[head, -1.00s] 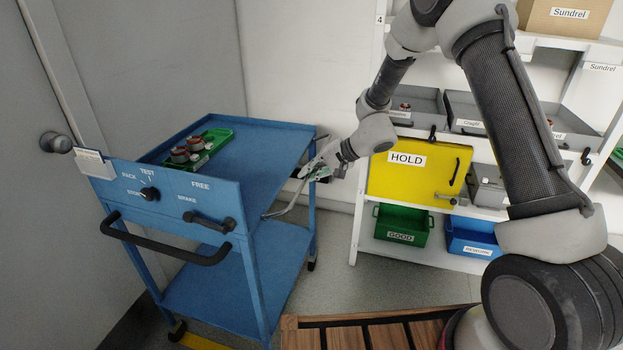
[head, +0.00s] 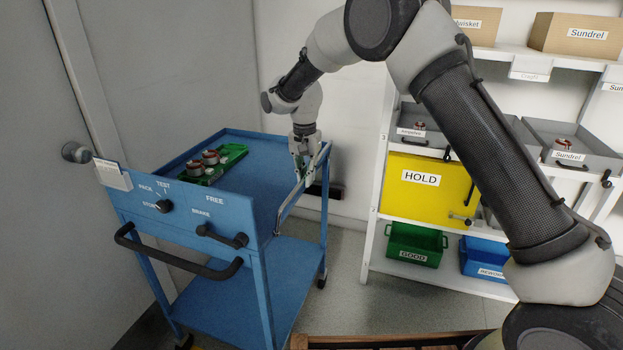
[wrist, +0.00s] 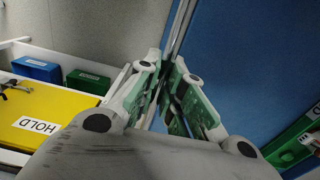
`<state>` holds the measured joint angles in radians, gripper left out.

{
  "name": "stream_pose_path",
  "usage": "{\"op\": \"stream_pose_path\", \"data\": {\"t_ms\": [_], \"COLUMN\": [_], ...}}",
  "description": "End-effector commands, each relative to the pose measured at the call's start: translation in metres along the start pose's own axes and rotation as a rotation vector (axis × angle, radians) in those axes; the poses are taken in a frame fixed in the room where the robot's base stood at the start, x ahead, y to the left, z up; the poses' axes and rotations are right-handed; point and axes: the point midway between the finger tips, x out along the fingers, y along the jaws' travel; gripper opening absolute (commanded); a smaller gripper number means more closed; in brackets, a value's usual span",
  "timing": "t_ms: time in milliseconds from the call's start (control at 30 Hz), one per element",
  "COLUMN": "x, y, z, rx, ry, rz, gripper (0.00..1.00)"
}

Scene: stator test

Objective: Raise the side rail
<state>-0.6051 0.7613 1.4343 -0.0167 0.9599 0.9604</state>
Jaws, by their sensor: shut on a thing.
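The side rail (head: 288,205) is a thin grey bar along the right side of the blue cart (head: 262,172). It now stands at about the level of the cart's top edge, slanting in the picture. My gripper (head: 303,177) points down from above and is shut on the rail near its far part. In the wrist view the rail (wrist: 181,28) runs between the green-padded fingers of my gripper (wrist: 166,98), beside the blue cart top (wrist: 235,60). The fingers hide the gripped stretch, and I cannot tell whether the rail is latched.
A green tray (head: 232,153) with red and silver parts lies on the cart top. The cart's front has a knob (head: 164,206), a brake handle (head: 222,237) and a black push bar (head: 180,262). A white shelf with a yellow HOLD box (head: 425,205) stands at the right.

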Motion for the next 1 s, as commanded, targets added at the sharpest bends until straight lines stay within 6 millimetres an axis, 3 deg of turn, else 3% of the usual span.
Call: {"op": "stream_pose_path", "data": {"t_ms": [400,933,967,1000], "x": [0.001,0.001,0.001,0.001], "y": [-0.012,-0.014,-0.014,-0.014], "z": [0.001,0.002,0.002,0.002], "rx": [0.0,0.0,0.0,0.0], "ry": [-0.005,-0.006,-0.006,-0.006], "rz": [0.175,0.193,0.193,0.193], "gripper": [0.0,0.0,0.15,0.22]}}
